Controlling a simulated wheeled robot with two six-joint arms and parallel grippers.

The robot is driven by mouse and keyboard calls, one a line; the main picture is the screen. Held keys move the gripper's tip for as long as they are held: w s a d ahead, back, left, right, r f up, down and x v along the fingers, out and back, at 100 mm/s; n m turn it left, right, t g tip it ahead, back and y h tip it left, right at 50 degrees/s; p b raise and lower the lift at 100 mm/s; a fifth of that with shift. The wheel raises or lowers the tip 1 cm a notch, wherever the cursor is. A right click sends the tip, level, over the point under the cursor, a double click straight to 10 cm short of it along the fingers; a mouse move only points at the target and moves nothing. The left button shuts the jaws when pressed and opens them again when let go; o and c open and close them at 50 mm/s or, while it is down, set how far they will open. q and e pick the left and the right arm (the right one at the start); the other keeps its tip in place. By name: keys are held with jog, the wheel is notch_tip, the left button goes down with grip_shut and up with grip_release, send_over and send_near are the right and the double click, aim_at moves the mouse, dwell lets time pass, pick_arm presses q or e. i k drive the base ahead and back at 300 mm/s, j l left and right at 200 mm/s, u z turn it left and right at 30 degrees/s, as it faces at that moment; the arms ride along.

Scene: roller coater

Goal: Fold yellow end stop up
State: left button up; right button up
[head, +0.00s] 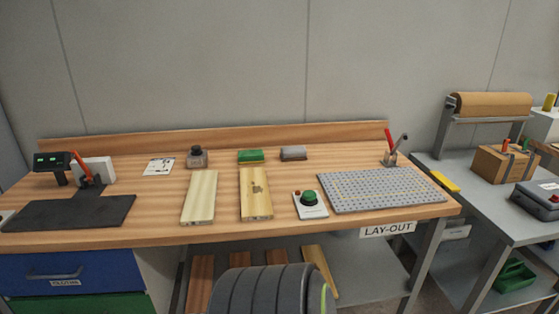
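A flat yellow piece (444,181) lies at the left edge of the grey side table, just past the right end of the wooden bench. It looks folded down flat and may be the end stop, but it is too small to make out a hinge. Neither of my grippers is in the head view.
The wooden bench (150,233) carries two pale boards (200,197), a green button box (310,204), a perforated grey plate (375,190) and a black mat (65,211). The grey side table (480,205) holds a cardboard box (503,164) and a paper roll (493,105).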

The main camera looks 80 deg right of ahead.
aim_at(445, 183)
jog(key=k+z, duration=0.15)
jog(key=z, duration=0.3)
jog(key=k+l+z, duration=0.1)
jog(key=z, duration=0.35)
jog(key=k+l+z, duration=0.1)
jog(key=z, duration=0.35)
jog(key=k+l+z, duration=0.1)
jog(key=z, duration=0.35)
